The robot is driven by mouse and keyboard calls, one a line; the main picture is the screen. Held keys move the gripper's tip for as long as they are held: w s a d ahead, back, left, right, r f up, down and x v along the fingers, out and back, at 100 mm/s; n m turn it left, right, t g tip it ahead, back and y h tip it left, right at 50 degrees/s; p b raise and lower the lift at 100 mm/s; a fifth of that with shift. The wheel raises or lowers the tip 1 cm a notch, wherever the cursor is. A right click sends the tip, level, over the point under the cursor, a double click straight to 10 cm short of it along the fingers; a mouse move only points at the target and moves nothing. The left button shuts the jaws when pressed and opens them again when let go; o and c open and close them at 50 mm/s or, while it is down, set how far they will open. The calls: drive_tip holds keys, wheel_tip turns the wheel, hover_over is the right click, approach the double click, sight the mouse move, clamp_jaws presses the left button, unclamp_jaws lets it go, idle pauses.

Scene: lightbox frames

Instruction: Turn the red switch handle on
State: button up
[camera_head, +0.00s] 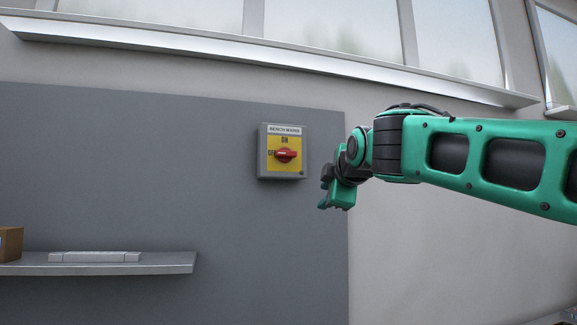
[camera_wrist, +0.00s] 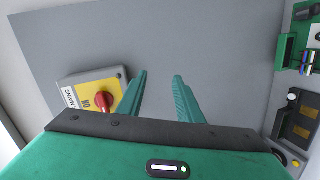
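The red switch handle (camera_head: 286,155) sits on a yellow plate marked ON and OFF, on a grey box (camera_head: 265,172) labelled BENCH MAINS on the wall panel. The handle lies roughly level, pointing toward the OFF side, in the head view. In the wrist view the handle (camera_wrist: 104,101) and box (camera_wrist: 72,82) are left of my fingers. My gripper (camera_wrist: 160,80) is open, its two green fingers apart with nothing between them. In the head view my gripper (camera_head: 336,200) is right of the box, apart from it; its fingertips are hard to make out there.
A window ledge (camera_head: 250,65) runs above the panel. In the wrist view, other wall units (camera_wrist: 297,118) stand at the right. The panel around the switch is clear.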

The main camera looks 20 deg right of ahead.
sight(288, 154)
drive_tip(key=a+r+n+t+y, duration=0.2)
drive_tip(key=a+r+n+t, duration=0.3)
drive_tip(key=r, duration=0.7)
drive_tip(key=w, duration=0.3)
drive_tip(key=w+a+g, duration=0.1)
drive_tip(key=w, duration=0.3)
drive_tip(key=w+g, duration=0.1)
drive_tip(key=w, duration=0.3)
drive_tip(key=shift+w+a+m, duration=0.15)
drive_tip(key=shift+w+m, duration=0.05)
drive_tip(key=shift+m, duration=0.2)
clamp_jaws()
